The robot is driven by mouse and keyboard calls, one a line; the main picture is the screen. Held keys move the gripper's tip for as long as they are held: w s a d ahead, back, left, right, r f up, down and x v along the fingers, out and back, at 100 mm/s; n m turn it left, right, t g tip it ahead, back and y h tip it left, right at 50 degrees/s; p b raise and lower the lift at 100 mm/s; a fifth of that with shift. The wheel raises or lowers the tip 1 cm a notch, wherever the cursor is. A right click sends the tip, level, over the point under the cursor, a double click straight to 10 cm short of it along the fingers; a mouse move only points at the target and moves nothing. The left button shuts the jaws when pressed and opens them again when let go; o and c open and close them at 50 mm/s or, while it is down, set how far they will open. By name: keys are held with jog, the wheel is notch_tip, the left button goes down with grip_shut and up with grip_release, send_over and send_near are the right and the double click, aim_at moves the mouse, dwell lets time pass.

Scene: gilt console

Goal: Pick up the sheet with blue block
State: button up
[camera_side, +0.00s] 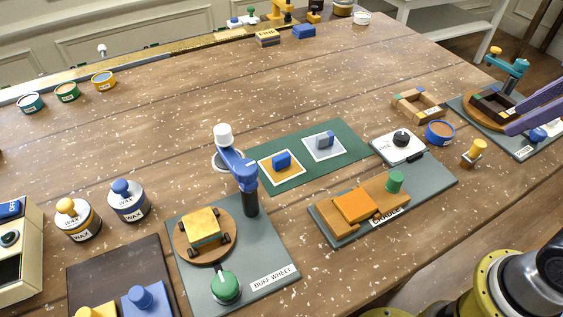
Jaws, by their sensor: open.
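An orange sheet with a pale border (272,174) lies on the dark green mat (290,183), with a blue block (281,160) on it. Beside it on the mat, a grey sheet with a pale border (337,153) bears a grey-and-blue block (324,140). My gripper (510,119) seems to be the pair of lavender fingers entering at the right edge, apart and with nothing seen between them. It is far to the right of both sheets. The rest of it is out of frame.
The buff wheel board (257,256) with a blue upright arm (240,166) stands just in front of the mat's left end. The cradle board (333,234) and white scale (387,150) lie nearby on the right. Behind the mat, the wooden tabletop (230,100) is clear.

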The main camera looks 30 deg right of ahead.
jog(key=w+a+r+n+g, duration=0.2)
jog(key=w+a+r+n, duration=0.35)
jog(key=w+r, duration=0.35)
jog(key=n+g, duration=0.3)
jog(key=n, duration=0.5)
send_over(281, 156)
jog(key=f, duration=1.3)
jog(key=a+f, duration=0.1)
jog(key=f, duration=0.6)
jog(key=shift+w, duration=0.15)
jog(key=shift+s+d+f, duration=0.1)
jog(key=shift+d+f, duration=0.05)
jog(key=shift+f, duration=0.8)
jog(key=shift+s+d+f, duration=0.1)
jog(key=shift+d+f, duration=0.1)
jog(key=shift+f, duration=0.7)
jog(key=shift+d+f, duration=0.15)
jog(key=shift+f, duration=0.8)
grip_shut()
